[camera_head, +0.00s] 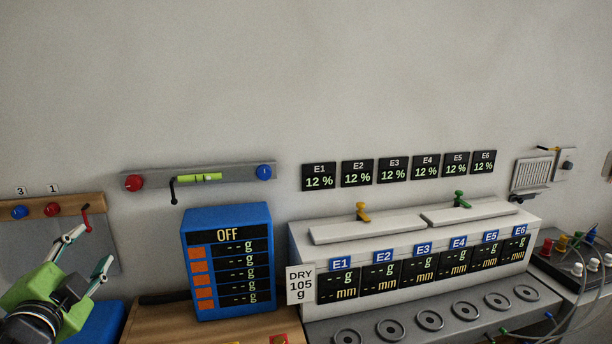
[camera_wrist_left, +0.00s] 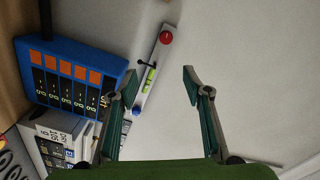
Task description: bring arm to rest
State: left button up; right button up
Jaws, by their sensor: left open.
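My left gripper (camera_head: 88,256) is at the lower left of the head view, with its green body and two thin fingers spread apart. Nothing is between the fingers. In the head view the gripper is in front of the small wooden rail and grey panel on the wall, left of the blue display box (camera_head: 228,262). I cannot tell its distance from the wall. My right gripper does not show.
A grey wall bar (camera_head: 222,177) with a level vial and red and blue knobs is above the blue box. A white cabinet (camera_head: 365,232) with displays stands right of it. A wooden rail (camera_head: 85,208) with a red hook is at the left. The upper wall is clear.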

pick_arm(q)
jog(key=s+d+f+n+g+h, duration=0.1)
jog(key=s+d+f+n+g, duration=0.2)
jog(key=f, duration=0.8)
jog(key=s+d+f+n+g, duration=0.1)
jog(key=s+d+f+g, duration=0.2)
jog(key=f, duration=0.9)
jog(key=s+d+f+n+g+h, duration=0.2)
jog(key=s+d+f+g, duration=0.2)
jog(key=s+d+f, duration=0.45)
jog(key=s+d+f+n+g+h, duration=0.15)
jog(key=s+d+f+g, duration=0.3)
jog(key=s+f, duration=0.9)
jog(key=f, duration=1)
jog(key=s+f, duration=0.3)
jog(key=f, duration=0.8)
jog(key=s+a+f+g, duration=0.1)
jog(key=s+a+f, duration=0.2)
jog(key=s+f, duration=1.2)
jog(key=shift+s+f, duration=0.35)
jog(key=shift+s, duration=0.3)
